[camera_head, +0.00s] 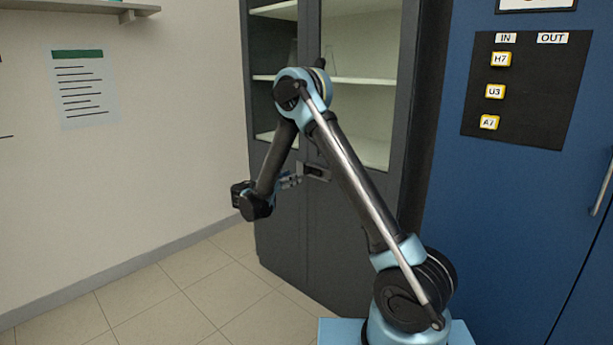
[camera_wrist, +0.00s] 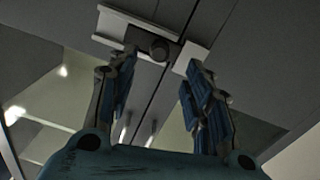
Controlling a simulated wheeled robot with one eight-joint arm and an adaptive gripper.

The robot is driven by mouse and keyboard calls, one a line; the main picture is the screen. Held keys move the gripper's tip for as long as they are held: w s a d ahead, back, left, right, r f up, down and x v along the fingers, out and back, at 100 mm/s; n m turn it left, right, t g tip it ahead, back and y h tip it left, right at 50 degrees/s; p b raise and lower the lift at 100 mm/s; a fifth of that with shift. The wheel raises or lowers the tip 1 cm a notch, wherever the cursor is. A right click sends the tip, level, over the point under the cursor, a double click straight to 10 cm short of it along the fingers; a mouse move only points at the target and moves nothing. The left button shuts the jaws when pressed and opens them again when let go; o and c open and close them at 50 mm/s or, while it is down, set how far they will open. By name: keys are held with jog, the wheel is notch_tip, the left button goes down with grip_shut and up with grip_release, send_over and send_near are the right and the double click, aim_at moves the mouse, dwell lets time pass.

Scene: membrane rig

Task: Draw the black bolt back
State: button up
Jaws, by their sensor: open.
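The black bolt (camera_wrist: 158,48), with a round dark knob, sits in a light grey bracket (camera_wrist: 115,24) on the cabinet front in the wrist view. A second light plate (camera_wrist: 192,54) lies to its right, across the seam between the doors. Whether the bolt's end reaches into that plate is unclear. My gripper (camera_wrist: 161,70) is open, with one finger on either side of the knob. I cannot tell whether either finger touches it. In the head view my gripper (camera_head: 290,181) is small, close to the cabinet front by the bracket.
The tall dark grey cabinet (camera_head: 285,235) has glazed upper doors showing shelves. A blue cabinet (camera_head: 510,220) stands to the right with a black IN/OUT board (camera_head: 540,95) and labelled tags. A wall shelf (camera_head: 80,8) and a notice (camera_head: 84,90) are at left. The tiled floor (camera_head: 150,300) there is clear.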

aim_at(305, 173)
jog(key=x, duration=0.9)
jog(key=shift+w+d, duration=0.2)
jog(key=shift+w, duration=0.05)
grip_shut()
jog(key=shift+s, duration=0.1)
